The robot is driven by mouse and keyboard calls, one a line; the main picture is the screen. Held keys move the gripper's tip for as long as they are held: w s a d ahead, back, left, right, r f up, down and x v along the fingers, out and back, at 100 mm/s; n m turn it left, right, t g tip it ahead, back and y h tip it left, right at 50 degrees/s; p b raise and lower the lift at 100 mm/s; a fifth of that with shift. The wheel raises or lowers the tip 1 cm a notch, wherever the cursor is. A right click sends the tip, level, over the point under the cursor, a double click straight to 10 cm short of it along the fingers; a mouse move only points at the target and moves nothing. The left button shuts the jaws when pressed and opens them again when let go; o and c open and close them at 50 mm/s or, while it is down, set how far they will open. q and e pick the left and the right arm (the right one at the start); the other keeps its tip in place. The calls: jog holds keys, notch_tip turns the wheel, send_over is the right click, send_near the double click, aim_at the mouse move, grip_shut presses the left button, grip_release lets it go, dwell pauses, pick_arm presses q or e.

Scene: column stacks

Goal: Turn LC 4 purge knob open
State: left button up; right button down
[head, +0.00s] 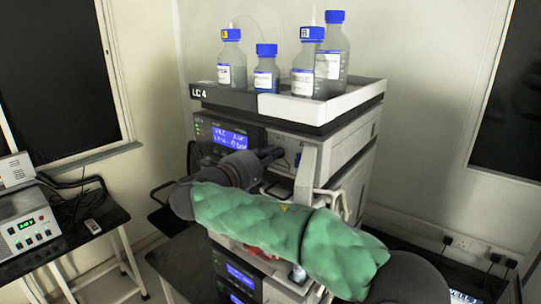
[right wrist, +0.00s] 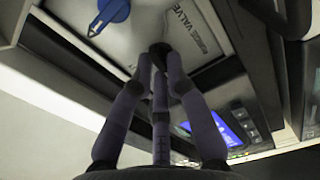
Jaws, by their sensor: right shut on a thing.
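The LC 4 stack (head: 345,140) stands in the middle of the head view, with its label on the top tray's front. In the right wrist view a blue knob (right wrist: 108,14) with a pointed end sits on a pale panel marked PURGE VALVE (right wrist: 193,38); the top of the knob is cut off. In the head view my right gripper (head: 272,154) is at the stack's upper front. My left gripper is out of view.
Several blue-capped bottles (head: 266,72) stand in the tray (head: 345,98) on top. A lit blue display (head: 230,137) is left of my right gripper. A side table (head: 85,235) with a grey instrument (head: 30,232) stands at the left.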

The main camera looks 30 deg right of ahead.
jog(key=c, duration=1.2)
grip_release()
jog(key=v, duration=1.2)
jog(key=shift+f, duration=0.1)
